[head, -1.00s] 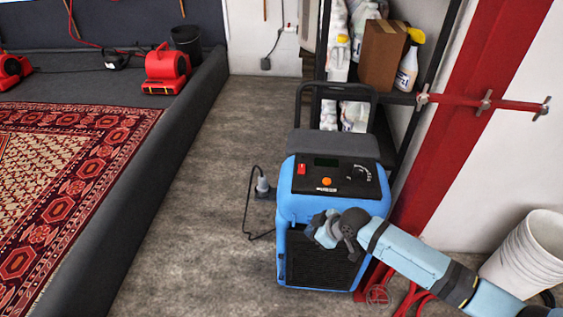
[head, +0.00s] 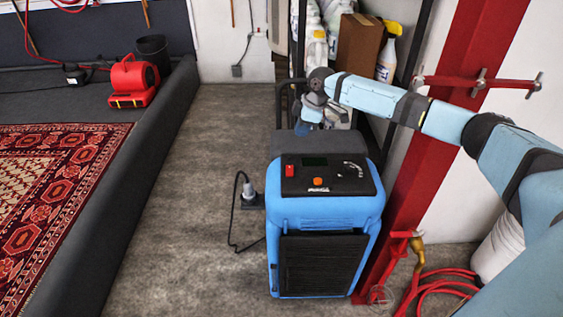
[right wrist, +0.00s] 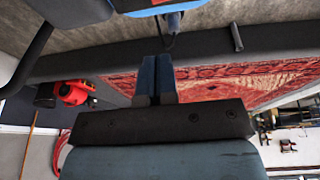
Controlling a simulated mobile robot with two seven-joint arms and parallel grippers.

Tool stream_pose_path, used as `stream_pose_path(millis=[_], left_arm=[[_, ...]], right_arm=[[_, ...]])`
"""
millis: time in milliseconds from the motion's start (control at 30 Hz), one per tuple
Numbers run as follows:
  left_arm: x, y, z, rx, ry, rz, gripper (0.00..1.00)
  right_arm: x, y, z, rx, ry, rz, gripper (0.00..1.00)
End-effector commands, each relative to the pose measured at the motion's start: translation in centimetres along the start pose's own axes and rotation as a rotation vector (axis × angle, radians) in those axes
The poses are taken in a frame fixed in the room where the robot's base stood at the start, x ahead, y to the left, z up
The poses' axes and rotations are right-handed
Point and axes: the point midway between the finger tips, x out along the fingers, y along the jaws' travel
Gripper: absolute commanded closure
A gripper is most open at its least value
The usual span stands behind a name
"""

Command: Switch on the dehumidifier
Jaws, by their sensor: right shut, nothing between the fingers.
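The blue dehumidifier (head: 340,212) stands upright on the floor in the middle of the head view. Its black top panel (head: 345,190) carries a red switch (head: 290,170), an orange button (head: 318,181), a dark display (head: 315,161) and a dial scale. I cannot tell the switch's position. My right gripper (head: 309,122) is above the back of the machine, near its black handle, behind the panel. In the right wrist view its fingers (right wrist: 155,62) are together with nothing between them. A blue edge of the dehumidifier (right wrist: 145,5) shows at the top there. My left gripper is out of view.
A grey plug (head: 248,190) with a black cord stands left of the machine. Behind is a shelf with bottles and a cardboard box (head: 358,50). A red post (head: 440,150) and red hose (head: 440,287) are at right.

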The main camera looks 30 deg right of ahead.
Motion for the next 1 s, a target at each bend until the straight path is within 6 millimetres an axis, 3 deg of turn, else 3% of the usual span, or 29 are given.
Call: stream_pose_path(millis=[300,467,1000], left_arm=[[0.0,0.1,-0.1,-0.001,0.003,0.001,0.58],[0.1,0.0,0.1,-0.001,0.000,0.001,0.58],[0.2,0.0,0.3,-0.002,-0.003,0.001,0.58]], right_arm=[[-0.1,0.0,0.0,0.000,0.000,0.000,1.00],[0.9,0.0,-0.1,0.000,0.001,-0.001,1.00],[11.3,0.1,0.4,0.002,-0.001,-0.001,1.00]])
